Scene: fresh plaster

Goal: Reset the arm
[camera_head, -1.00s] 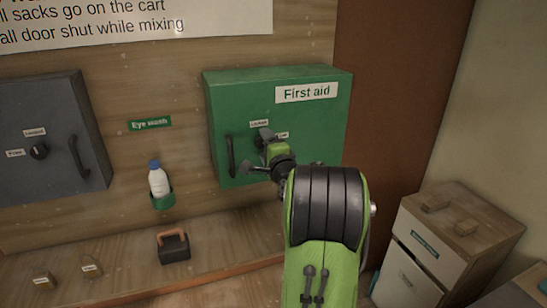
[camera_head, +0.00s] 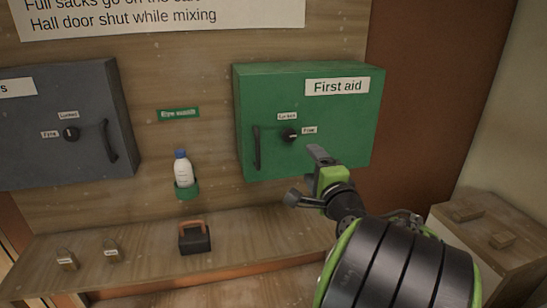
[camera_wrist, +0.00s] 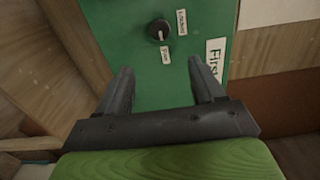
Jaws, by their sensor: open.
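My gripper (camera_head: 305,176) is in front of the lower right part of the green first aid cabinet (camera_head: 262,98), apart from its knob. In the wrist view my gripper (camera_wrist: 163,82) is open, with nothing between its two dark fingers. The cabinet's round black knob (camera_head: 289,134) sits between a "Locked" label and a second label that seems to read "Free". The knob also shows beyond the fingers in the wrist view (camera_wrist: 158,29). The cabinet door is shut, with a dark handle (camera_head: 257,148) at its left.
A grey cabinet (camera_head: 30,120) hangs at left. A white bottle (camera_head: 182,168) stands in a green holder. A wooden-topped cabinet (camera_head: 500,218) stands at right.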

